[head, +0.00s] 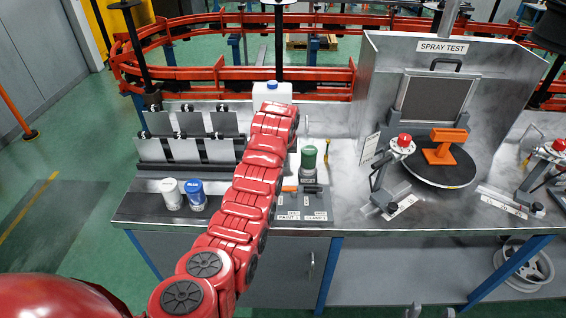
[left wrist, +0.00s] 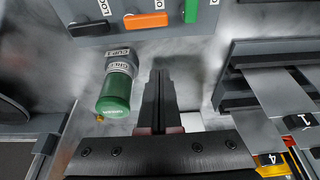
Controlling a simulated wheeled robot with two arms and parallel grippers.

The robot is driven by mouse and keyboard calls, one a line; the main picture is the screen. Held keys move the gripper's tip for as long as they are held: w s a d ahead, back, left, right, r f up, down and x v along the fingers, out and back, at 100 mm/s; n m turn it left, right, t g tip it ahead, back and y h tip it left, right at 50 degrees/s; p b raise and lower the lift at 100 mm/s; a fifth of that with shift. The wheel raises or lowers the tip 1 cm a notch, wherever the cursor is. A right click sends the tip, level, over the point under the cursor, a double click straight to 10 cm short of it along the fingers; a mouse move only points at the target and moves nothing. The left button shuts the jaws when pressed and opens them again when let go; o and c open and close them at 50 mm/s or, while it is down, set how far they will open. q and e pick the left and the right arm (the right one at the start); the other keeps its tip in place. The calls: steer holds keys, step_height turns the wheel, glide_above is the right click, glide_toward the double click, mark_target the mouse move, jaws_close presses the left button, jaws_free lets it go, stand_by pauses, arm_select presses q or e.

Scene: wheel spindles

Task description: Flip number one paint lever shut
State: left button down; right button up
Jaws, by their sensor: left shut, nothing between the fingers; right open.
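An orange lever (head: 290,188) lies crosswise on the grey lever panel (head: 318,206), above a label that seems to read PAINT 1. The orange lever also shows in the left wrist view (left wrist: 146,21), beside a green lever (left wrist: 190,10) that stands lengthwise. My left arm hides the green lever and my left gripper in the head view. In the left wrist view my left gripper (left wrist: 160,80) is shut and empty, its tips a little short of the panel and apart from the levers. My right gripper (head: 429,312) is open at the bottom edge, far from the panel.
A green-topped paint cup (head: 308,158) stands just beyond the panel, close beside my left fingers in the left wrist view (left wrist: 115,92). White (head: 171,193) and blue (head: 195,194) cans stand left. A rack (head: 185,150) is behind them. The spray-test turntable (head: 440,172) is right.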

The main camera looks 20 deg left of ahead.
arm_select(q)
steer(key=p+x, duration=0.1)
steer(key=x, duration=0.3)
steer(key=shift+w+a, duration=0.1)
steer(key=shift+b+x, duration=0.5)
steer(key=shift+x, duration=0.5)
steer(key=shift+b+x, duration=0.8)
steer(key=shift+b, duration=0.1)
steer(key=s+r+p, duration=0.1)
steer(key=s+p, duration=0.1)
steer(key=p, duration=0.6)
steer(key=shift+r, duration=0.1)
steer(key=shift+s+d+f+p, duration=0.2)
steer(key=shift+d+p, duration=0.1)
steer(key=shift+d, duration=0.1)
steer(key=shift+s+d+f, duration=0.1)
steer(key=shift+s+f, duration=0.05)
steer(key=shift+f, duration=0.05)
steer(key=shift+s+d+f+p, duration=0.1)
steer(key=shift+s+d+p, duration=0.05)
steer(key=shift+s+p, duration=0.15)
steer(key=shift+s, duration=0.45)
